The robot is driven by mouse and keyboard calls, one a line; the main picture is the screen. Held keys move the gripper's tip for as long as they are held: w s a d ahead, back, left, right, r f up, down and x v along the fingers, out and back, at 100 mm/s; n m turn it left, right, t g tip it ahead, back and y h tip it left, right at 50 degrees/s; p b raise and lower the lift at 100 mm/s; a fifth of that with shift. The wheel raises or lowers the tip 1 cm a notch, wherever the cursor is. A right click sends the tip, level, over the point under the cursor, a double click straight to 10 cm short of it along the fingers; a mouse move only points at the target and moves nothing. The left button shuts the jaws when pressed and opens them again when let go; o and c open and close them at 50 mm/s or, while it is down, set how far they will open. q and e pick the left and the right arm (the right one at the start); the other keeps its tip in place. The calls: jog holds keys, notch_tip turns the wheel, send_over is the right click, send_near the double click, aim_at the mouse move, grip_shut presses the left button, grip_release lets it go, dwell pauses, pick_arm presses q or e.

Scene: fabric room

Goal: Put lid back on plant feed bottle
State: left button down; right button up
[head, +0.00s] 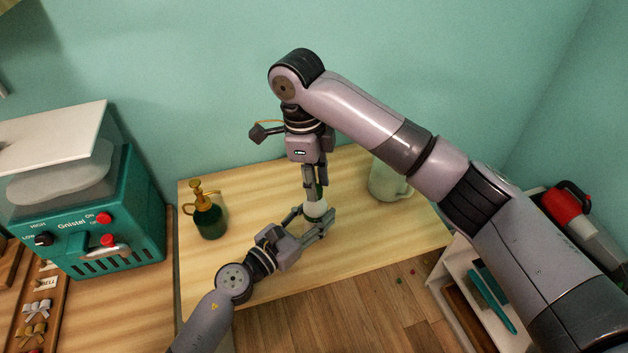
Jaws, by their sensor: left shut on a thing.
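The plant feed bottle appears to be the small white, rounded thing (316,209) over the middle of the wooden table, mostly hidden by my grippers. My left gripper (314,224) comes in from the lower left and is shut on it, with fingers on its near and far sides. My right gripper (315,192) points straight down from above, its fingertips right at the top of the white thing. A dark green bit shows between or beside its fingers; I cannot tell whether this is the lid or whether the fingers are closed on it.
A dark green spray bottle with a brass top (209,211) stands at the table's left. A pale jug (388,181) stands at the back right, behind my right arm. A teal machine (88,222) is at the left. A white shelf unit (462,262) stands right. The front table (362,248) is clear.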

jog(key=o, duration=0.3)
jog(key=shift+r, duration=2.25)
jog(key=shift+c, duration=0.4)
